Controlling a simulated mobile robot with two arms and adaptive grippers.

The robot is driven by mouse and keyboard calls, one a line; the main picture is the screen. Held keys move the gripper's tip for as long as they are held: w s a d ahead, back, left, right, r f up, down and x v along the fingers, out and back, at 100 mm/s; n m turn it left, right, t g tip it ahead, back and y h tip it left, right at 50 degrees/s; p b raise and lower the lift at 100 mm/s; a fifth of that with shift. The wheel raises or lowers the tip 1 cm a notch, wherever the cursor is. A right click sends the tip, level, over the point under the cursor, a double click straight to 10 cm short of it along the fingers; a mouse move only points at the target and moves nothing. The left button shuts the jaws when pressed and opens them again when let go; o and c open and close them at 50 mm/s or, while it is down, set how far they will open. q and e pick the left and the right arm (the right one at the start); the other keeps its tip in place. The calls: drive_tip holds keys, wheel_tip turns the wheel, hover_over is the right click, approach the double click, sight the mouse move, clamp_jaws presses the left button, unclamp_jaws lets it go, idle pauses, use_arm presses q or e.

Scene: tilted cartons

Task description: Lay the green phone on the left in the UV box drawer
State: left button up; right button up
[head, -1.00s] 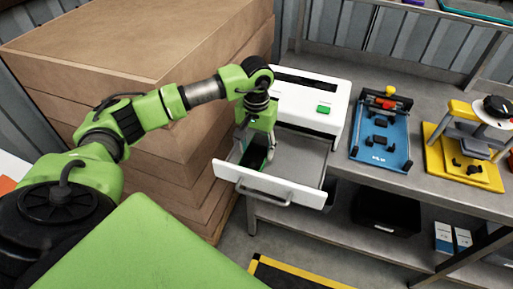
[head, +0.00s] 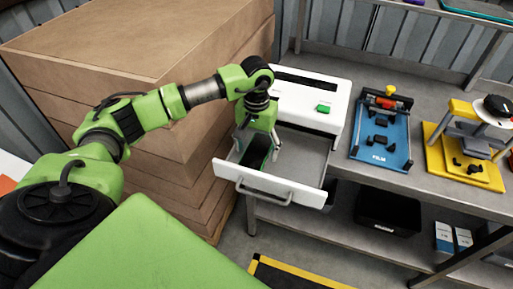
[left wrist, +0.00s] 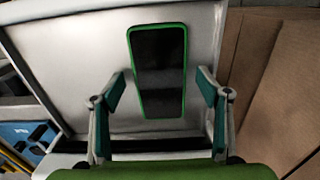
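The green phone (left wrist: 158,72), with a dark face and green rim, appears to lie flat on the floor of the open UV box drawer (left wrist: 85,65). In the head view, part of the phone (head: 256,155) shows in the left part of the drawer (head: 302,155), partly hidden by my gripper. My left gripper (head: 258,148) points down over it. In the left wrist view, my left gripper's fingers (left wrist: 162,85) are spread, one on each side of the phone, with a gap to each edge. My right gripper is not in view.
The white UV box (head: 312,90) with a green button stands on the grey bench behind the drawer. Stacked cartons (head: 130,60) rise close to the left of it. A blue fixture (head: 382,145) and a yellow press (head: 465,165) stand to the right.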

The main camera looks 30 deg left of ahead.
use_arm(q)
wheel_tip(320, 180, up, 12)
idle(0.6)
drive_tip(key=shift+s+f, duration=0.1)
idle(0.4)
